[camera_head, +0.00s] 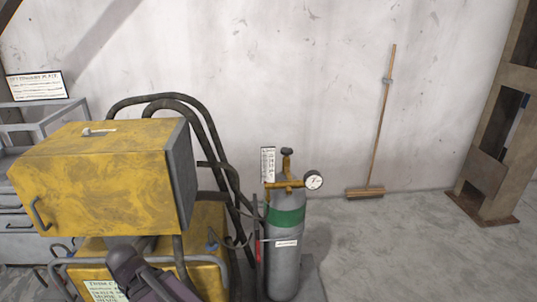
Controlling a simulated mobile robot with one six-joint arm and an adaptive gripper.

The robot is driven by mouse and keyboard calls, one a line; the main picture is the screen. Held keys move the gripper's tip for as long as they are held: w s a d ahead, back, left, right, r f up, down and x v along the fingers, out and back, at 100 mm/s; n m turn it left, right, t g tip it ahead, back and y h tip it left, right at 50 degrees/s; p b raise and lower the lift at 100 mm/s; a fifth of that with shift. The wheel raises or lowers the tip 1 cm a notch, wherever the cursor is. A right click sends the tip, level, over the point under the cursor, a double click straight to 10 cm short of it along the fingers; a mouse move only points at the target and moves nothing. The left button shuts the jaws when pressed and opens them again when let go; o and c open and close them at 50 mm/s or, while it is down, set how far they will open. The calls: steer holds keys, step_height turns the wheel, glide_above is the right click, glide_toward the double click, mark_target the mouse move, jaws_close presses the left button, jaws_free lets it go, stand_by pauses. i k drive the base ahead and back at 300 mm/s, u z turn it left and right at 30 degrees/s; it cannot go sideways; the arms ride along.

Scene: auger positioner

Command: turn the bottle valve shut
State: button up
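The gas bottle (284,262) stands upright right of centre, grey with a green band around its shoulder. Its valve (287,152) is a small dark knob on top of the stem. A brass regulator (287,184) sits below the knob, with a round white gauge (314,180) on its right and an upright scaled plate (268,164) on its left. How far the valve is turned cannot be told. My gripper is not recognisable in this view. A dark jointed part at the bottom left looks like my arm, with no fingers showing.
A yellow machine (95,180) with a grey-edged box stands left of the bottle. Thick black hoses (185,103) loop behind it, close to the bottle. A broom (381,130) leans on the wall. A brown steel column (490,150) stands far right. Floor right of the bottle is clear.

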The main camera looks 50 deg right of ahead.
mark_target(285, 151)
steer(key=u, duration=0.95)
steer(key=k, duration=1.05)
steer(key=z, duration=3.45)
steer(key=i, duration=0.1)
steer(key=u, duration=1.3)
